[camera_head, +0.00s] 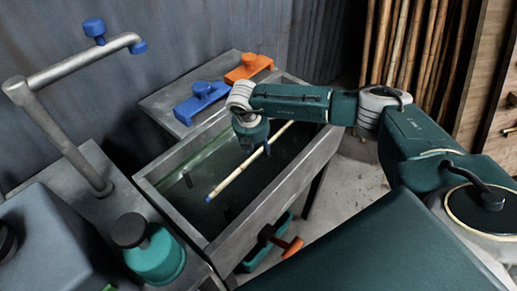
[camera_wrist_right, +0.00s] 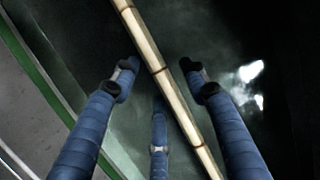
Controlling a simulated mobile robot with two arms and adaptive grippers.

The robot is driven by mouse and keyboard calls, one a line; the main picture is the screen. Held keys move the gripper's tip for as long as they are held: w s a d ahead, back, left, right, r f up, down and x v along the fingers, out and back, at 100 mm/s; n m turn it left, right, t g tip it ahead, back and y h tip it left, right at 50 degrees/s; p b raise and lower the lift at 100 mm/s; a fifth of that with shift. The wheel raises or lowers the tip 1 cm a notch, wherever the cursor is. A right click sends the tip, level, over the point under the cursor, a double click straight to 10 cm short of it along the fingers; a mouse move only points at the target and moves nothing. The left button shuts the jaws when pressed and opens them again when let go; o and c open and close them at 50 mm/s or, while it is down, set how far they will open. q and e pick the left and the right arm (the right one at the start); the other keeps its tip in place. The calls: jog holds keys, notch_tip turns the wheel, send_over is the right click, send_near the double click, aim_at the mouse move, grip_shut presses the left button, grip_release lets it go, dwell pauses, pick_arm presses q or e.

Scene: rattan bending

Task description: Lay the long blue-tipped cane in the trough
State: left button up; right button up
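The cane (camera_head: 238,177) is pale with a blue tip at its near-left end. It lies slantwise within the outline of the metal trough (camera_head: 226,243), over the dark interior. I cannot tell whether it rests on the bottom or on supports. My right gripper (camera_head: 255,148) is over the trough, close above the cane's middle. In the right wrist view its blue fingers (camera_wrist_right: 158,70) are spread apart, and the cane (camera_wrist_right: 152,58) runs between them without visible contact. My left gripper is not in view.
A blue clamp (camera_head: 201,100) and an orange clamp (camera_head: 249,66) sit on a ledge behind the trough. A grey bent pipe (camera_head: 62,145) and a green lidded jar (camera_head: 155,258) stand left. A bin with an orange-handled tool (camera_head: 291,246) is in front. Canes (camera_head: 408,45) lean at back right.

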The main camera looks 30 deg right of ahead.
jog(key=shift+r+p, duration=0.65)
jog(key=shift+r, duration=0.1)
jog(key=shift+a+r+b, duration=0.15)
jog(key=shift+r+b, duration=0.15)
jog(key=b+v, duration=0.2)
jog(key=v, duration=0.9)
jog(key=shift+s, duration=0.1)
